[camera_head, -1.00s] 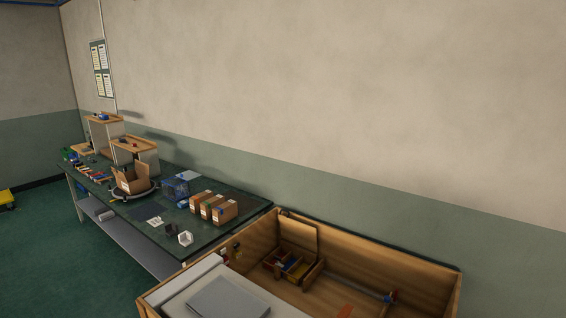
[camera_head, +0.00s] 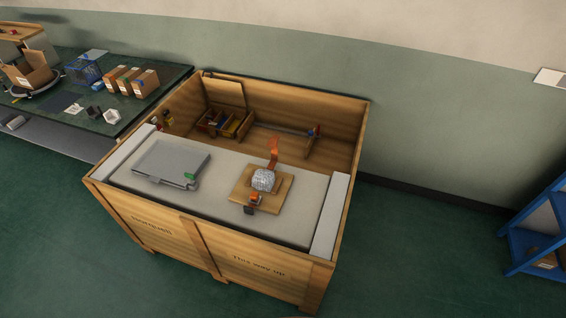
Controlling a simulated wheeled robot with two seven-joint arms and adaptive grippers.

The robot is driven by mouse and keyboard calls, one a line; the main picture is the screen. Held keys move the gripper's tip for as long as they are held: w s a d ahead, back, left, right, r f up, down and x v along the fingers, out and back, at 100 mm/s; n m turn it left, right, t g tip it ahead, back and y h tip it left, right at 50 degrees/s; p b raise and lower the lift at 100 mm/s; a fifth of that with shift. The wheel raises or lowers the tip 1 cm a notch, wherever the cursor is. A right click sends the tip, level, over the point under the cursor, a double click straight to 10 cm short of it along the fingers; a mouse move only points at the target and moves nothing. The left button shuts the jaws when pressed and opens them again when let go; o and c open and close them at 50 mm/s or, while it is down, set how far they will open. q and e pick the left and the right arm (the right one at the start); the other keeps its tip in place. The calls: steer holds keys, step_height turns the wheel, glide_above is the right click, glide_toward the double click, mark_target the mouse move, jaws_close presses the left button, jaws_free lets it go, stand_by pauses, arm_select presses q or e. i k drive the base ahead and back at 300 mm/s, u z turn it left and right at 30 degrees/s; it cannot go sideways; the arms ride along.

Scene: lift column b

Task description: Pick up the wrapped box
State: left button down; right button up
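Neither of my grippers is in view.
A grey flat case (camera_head: 170,161) with a green tag lies left on the pale top. The crate's open rear part holds a divided tray (camera_head: 224,122). A green workbench (camera_head: 150,97) with cartons stands left; a blue shelf (camera_head: 527,245) stands right. Floor right of the crate is clear.

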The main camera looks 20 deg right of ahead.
mark_target(262, 179)
steer(key=u, duration=0.05)
steer(key=k, duration=1.25)
steer(key=z, duration=1.7)
steer(key=i, duration=5)
steer(key=u, duration=4)
